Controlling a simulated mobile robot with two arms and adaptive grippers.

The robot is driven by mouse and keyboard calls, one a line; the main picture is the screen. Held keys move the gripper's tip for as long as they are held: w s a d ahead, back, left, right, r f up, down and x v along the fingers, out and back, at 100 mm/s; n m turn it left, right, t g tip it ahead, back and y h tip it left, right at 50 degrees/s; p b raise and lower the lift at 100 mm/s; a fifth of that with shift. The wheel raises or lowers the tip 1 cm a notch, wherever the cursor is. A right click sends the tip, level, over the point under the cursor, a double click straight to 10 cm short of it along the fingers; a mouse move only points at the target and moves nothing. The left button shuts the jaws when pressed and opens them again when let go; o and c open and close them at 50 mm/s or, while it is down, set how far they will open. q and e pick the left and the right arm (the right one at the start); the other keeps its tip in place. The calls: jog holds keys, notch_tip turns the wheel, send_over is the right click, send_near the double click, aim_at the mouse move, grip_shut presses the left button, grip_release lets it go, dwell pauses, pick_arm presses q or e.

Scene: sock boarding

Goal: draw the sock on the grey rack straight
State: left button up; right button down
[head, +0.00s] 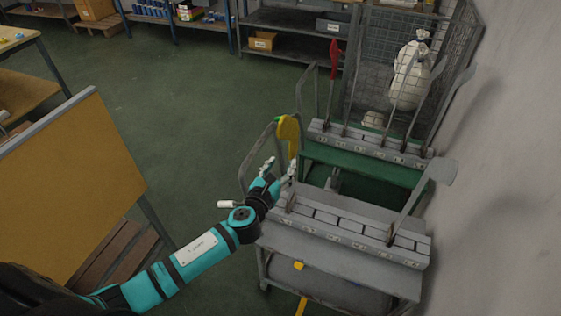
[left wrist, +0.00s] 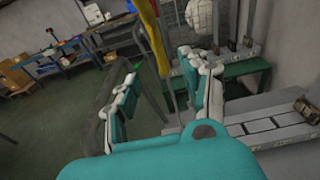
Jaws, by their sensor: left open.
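The yellow sock (head: 289,132) hangs over an upright board at the left end of the grey rack (head: 345,232). Its toe bends left at the top and has a small green patch. The sock also shows in the left wrist view (left wrist: 152,38), where its lower end narrows along the board. My left gripper (head: 279,169) is open just below the sock, at the rack's left end. In the left wrist view its fingers (left wrist: 165,92) stand apart, with the board between them in the picture. I cannot tell whether they touch it. My right gripper is out of view.
A bare board (head: 438,172) leans up at the grey rack's right end. Behind stands a green rack (head: 360,170) with a red sock (head: 333,58) and several bare boards. A wall closes the right side. Green floor (head: 190,110) is free at left.

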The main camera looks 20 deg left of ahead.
aim_at(290, 151)
pick_arm(q)
jog(key=shift+w+b, duration=0.3)
jog(key=shift+w, duration=1.35)
jog(key=w+b, duration=0.1)
jog(key=w, duration=0.1)
jog(key=w+b, duration=0.1)
jog(key=w, duration=0.1)
jog(key=shift+w+d+f, duration=0.1)
jog(key=shift+f, duration=0.3)
jog(key=shift+w+b, duration=0.45)
jog(key=shift+w, duration=0.4)
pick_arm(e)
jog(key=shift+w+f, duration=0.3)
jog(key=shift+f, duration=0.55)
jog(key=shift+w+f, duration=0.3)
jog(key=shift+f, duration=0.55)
pick_arm(q)
jog(key=shift+c, duration=0.2)
grip_shut()
